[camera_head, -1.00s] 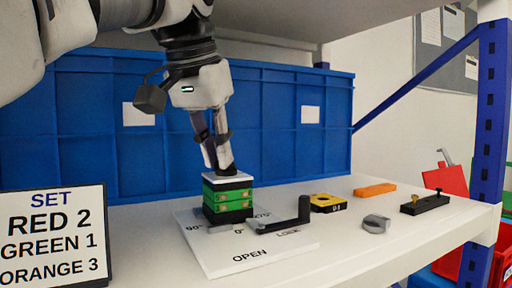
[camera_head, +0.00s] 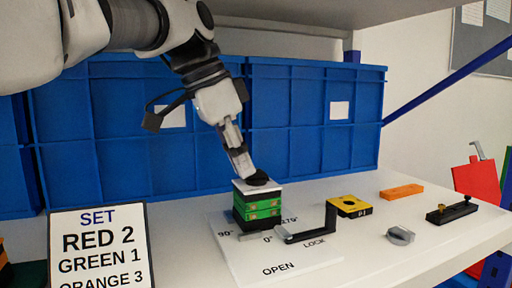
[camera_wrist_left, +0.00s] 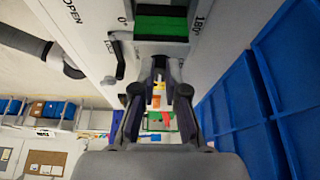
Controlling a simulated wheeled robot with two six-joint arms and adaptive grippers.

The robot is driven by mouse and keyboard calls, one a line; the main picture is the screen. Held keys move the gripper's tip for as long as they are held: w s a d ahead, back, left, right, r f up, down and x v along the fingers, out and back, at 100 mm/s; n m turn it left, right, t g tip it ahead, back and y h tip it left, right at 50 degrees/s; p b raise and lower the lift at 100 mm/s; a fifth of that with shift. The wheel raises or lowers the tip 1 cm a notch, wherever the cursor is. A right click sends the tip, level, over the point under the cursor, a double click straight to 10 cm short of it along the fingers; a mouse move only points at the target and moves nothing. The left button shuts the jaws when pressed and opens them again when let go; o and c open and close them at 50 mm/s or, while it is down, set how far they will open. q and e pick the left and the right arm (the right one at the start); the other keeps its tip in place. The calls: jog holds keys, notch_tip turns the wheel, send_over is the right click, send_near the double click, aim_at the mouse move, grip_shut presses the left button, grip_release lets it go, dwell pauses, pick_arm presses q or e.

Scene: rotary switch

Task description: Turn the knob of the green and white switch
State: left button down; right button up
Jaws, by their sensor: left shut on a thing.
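The green and white switch is a stacked block with green (camera_head: 263,206) and black layers and a white top plate (camera_head: 243,189). A black knob (camera_head: 259,178) sits on top. It stands on a white plate marked with angles and OPEN and LOCK (camera_head: 228,258). My left gripper (camera_head: 246,174) comes down tilted from the upper left and is shut on the knob. The fingers partly hide the knob. In the left wrist view the fingers (camera_wrist_left: 159,68) reach to the top of the switch, whose green layer (camera_wrist_left: 161,25) shows beyond. My right gripper is not in view.
A dark lever handle (camera_head: 325,225) stands right beside the switch. A yellow block (camera_head: 349,204), an orange bar (camera_head: 401,191), a grey knob (camera_head: 400,236) and a black bar (camera_head: 452,211) lie further right. A sign (camera_head: 101,245) stands at left. Blue bins (camera_head: 110,150) line the back.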

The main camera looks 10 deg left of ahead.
pick_arm(q)
jog(key=shift+f, duration=0.2)
dwell(0.3)
jog(key=c, duration=1.2)
grip_release()
jog(key=shift+w, duration=0.1)
jog(key=shift+r, duration=0.1)
